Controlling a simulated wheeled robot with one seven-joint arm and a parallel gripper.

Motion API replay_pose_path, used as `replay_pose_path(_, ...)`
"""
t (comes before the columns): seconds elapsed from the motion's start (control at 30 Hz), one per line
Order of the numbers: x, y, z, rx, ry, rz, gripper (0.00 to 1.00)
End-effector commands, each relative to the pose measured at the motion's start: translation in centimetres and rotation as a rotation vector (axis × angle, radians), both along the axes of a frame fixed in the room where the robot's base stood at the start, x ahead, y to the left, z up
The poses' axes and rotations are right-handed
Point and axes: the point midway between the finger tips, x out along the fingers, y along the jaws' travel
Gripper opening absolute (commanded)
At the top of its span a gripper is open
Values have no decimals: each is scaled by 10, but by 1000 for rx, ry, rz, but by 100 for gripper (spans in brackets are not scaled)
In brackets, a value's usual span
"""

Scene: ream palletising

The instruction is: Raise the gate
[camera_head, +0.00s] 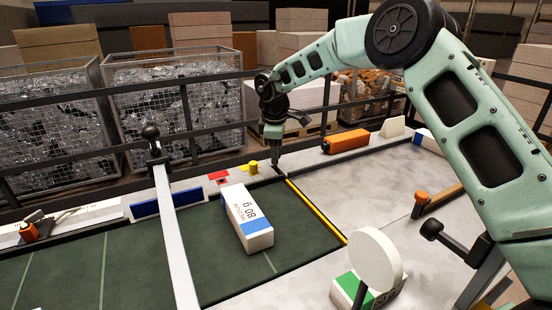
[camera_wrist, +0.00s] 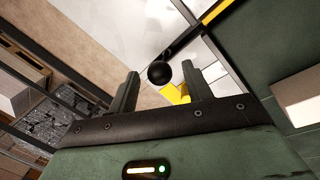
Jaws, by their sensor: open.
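My gripper (camera_head: 274,160) points down at the far edge of the green belt, by the end of a yellow-edged dark bar (camera_head: 315,211). In the wrist view my gripper (camera_wrist: 160,82) is open, with a black ball knob (camera_wrist: 161,73) showing between its fingers; I cannot tell how far beyond the tips it is. A dark rod runs from the knob toward the yellow edge (camera_wrist: 221,10). I cannot tell for sure whether this bar is the gate. A pale bar (camera_head: 175,225) with a black knob (camera_head: 151,133) crosses the belt on the left.
A white and blue ream (camera_head: 246,216) lies on the green belt (camera_head: 75,270). A small yellow part (camera_head: 252,167) stands just left of my gripper. An orange block (camera_head: 346,141) lies to the right. A round white paddle (camera_head: 375,258) and green-white ream (camera_head: 345,288) are in front. A dark railing runs behind.

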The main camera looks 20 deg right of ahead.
Motion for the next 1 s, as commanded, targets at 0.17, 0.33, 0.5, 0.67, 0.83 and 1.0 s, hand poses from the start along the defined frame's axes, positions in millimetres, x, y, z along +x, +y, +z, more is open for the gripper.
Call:
replay_pose_path(0.17, 1, 0, -6, 0, -1, 0, 50)
replay_pose_path(0.33, 1, -1, -6, 0, -1, 0, 50)
replay_pose_path(0.5, 1, -1, -6, 0, 0, 0, 14)
replay_pose_path(0.67, 1, -1, -5, 0, 0, -1, 0)
replay_pose_path(0.83, 2, -1, 17, 0, -2, -2, 0)
replay_pose_path(1.0, 2, -1, 27, -1, -2, -1, 0)
